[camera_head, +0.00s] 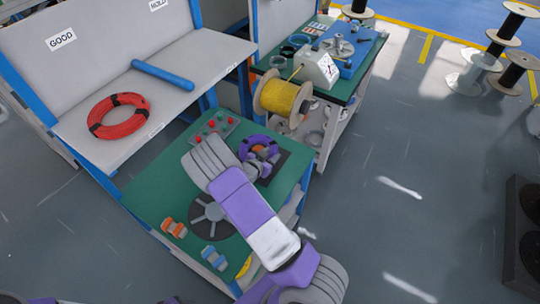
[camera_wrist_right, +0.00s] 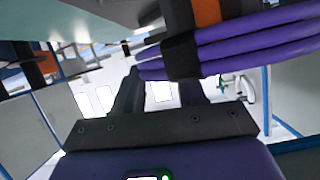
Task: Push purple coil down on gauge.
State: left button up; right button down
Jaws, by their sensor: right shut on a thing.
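The purple coil (camera_head: 247,143) is at the back right of the green table, over a dark square plate (camera_head: 285,165) with orange parts showing inside the ring; I take this to be the gauge. My right gripper (camera_head: 262,162) reaches over the table and is shut on the near side of the coil. In the right wrist view, the purple strands (camera_wrist_right: 255,42) with a black tie run across the upper right, by the fingertips of my right gripper (camera_wrist_right: 160,85). An orange and black piece shows behind them. Whether the coil rests fully down is hidden. My left gripper is out of view.
A red coil (camera_head: 117,115) and a blue bar (camera_head: 162,75) lie on the shelf. A control box (camera_head: 213,127), a dark round disc (camera_head: 207,214), and orange (camera_head: 174,228) and blue (camera_head: 214,257) pieces are on the green table. A yellow spool (camera_head: 281,98) stands behind.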

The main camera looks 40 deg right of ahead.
jog(key=c, duration=0.6)
grip_release()
jog(key=shift+o, duration=0.2)
jog(key=shift+w+a, duration=0.1)
jog(key=shift+r, duration=0.15)
jog(key=shift+w+r+p, duration=0.15)
jog(key=shift+r+p, duration=0.4)
jog(key=shift+p, duration=0.05)
jog(key=r+p, duration=0.1)
jog(key=r, duration=0.1)
jog(key=r+p, duration=0.4)
jog(key=shift+s+r, duration=0.25)
